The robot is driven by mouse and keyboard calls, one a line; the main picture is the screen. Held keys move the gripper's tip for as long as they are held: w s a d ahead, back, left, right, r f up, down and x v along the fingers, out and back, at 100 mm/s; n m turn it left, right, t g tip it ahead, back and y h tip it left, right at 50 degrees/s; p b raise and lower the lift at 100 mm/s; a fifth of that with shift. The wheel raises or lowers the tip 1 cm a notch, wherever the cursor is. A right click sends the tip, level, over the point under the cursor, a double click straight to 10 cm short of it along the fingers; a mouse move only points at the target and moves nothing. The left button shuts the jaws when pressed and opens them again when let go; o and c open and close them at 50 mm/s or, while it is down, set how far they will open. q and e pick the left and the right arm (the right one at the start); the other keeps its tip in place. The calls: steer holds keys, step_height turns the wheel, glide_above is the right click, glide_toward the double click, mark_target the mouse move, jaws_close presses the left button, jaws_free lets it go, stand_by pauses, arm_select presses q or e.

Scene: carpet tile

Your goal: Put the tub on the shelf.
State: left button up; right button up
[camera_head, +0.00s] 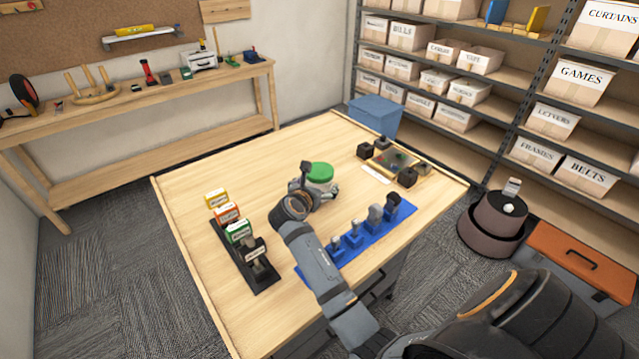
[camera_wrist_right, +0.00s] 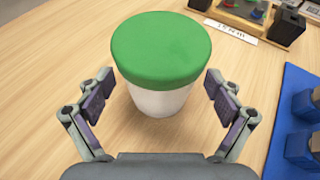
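The tub (camera_head: 319,173) is white with a green lid and stands upright on the wooden table; it also shows in the right wrist view (camera_wrist_right: 160,60). My right gripper (camera_head: 314,187) is at the tub. In the right wrist view its two fingers (camera_wrist_right: 161,92) are spread apart, one on each side of the tub, with visible gaps to its wall. The shelf (camera_head: 487,138) is a tall unit with dark posts and wooden boards at the back right. My left gripper is not in view.
The table (camera_head: 190,265) also holds a blue rack (camera_head: 378,240) of tools, a dark stand (camera_head: 262,276) of small boxes and a tray (camera_head: 399,160) of parts. Labelled boxes (camera_head: 580,80) fill much of the shelf. A round bin (camera_head: 484,226) and orange-lidded chest (camera_head: 575,252) stand before it.

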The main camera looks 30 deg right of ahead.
steer(key=shift+d, duration=0.1)
steer(key=shift+c, duration=1.2)
steer(key=shift+w+d+f, duration=0.15)
steer(key=shift+w+f, duration=0.05)
steer(key=shift+f, duration=0.05)
steer(key=shift+c, duration=1.1)
steer(key=c, duration=1)
steer(key=shift+o, duration=0.2)
steer(key=shift+r, duration=0.45)
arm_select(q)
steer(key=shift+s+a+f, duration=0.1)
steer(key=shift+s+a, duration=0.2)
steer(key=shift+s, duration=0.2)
arm_select(e)
step_height(320, 180, up, 9)
steer(key=shift+r, duration=0.1)
